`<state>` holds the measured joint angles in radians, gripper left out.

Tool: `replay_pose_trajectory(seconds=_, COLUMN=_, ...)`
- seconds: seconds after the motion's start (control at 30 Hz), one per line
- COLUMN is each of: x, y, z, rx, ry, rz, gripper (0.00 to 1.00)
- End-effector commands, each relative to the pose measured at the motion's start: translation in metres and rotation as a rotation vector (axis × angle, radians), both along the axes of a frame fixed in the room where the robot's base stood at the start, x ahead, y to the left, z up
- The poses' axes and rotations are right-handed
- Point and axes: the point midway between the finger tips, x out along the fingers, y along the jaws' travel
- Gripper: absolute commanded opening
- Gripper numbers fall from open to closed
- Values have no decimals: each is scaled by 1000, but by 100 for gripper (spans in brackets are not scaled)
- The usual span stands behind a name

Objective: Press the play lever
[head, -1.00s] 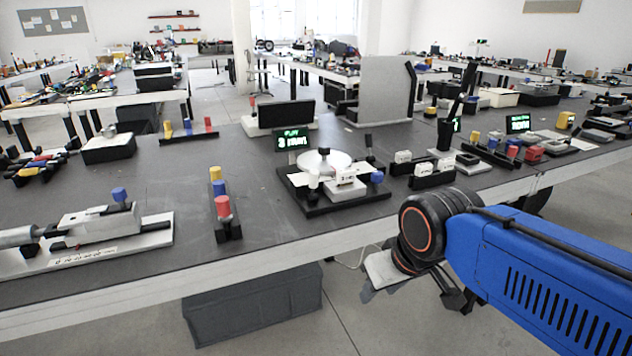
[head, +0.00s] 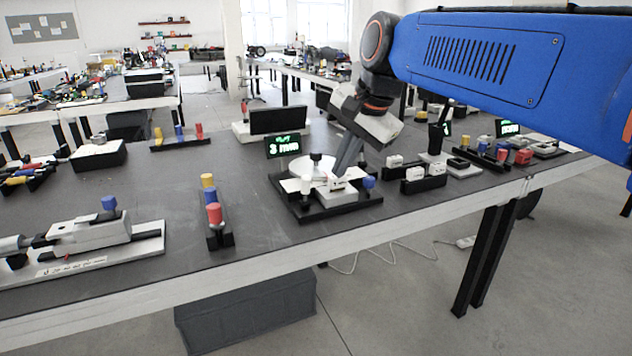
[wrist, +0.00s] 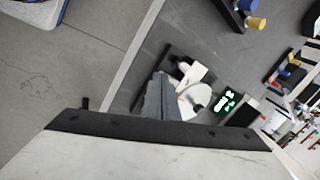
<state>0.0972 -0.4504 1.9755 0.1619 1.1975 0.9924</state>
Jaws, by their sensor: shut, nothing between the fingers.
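A device on a black base (head: 308,212) stands on the near bench. It carries a white disc (head: 288,171), a black-topped post (head: 316,158), a white block (head: 325,190) and a blue knob (head: 368,182). A lit green display (head: 285,147) stands behind it. I cannot tell for certain which part is the play lever. My gripper (head: 340,172) is shut and empty, pointing down over the device's right half, left of the blue knob. Contact cannot be judged. In the wrist view my gripper (wrist: 160,95) covers part of the device, beside the white disc (wrist: 192,105).
A stand with yellow, blue and red pegs (head: 213,215) is left of the device. A grey slide fixture with a blue knob (head: 109,203) is at far left. White blocks on black holders (head: 423,172) stand to the right. Bare bench (head: 265,235) lies between peg stand and device.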

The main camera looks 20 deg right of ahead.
Motion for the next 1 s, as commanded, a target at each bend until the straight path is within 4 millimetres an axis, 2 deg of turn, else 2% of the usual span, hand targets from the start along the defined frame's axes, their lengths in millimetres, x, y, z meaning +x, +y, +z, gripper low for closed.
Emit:
replay_pose_trajectory(seconds=0.2, x=7, y=0, z=8, rx=25, ry=4, rz=-39, gripper=0)
replay_pose_trajectory(seconds=0.57, x=8, y=0, z=3, rx=23, ry=5, rz=-37, gripper=0)
replay_pose_trajectory(seconds=0.73, x=16, y=3, z=-15, rx=23, ry=6, rz=-36, gripper=0)
replay_pose_trajectory(seconds=1.0, x=36, y=8, z=-58, rx=23, ry=6, rz=-36, gripper=0)
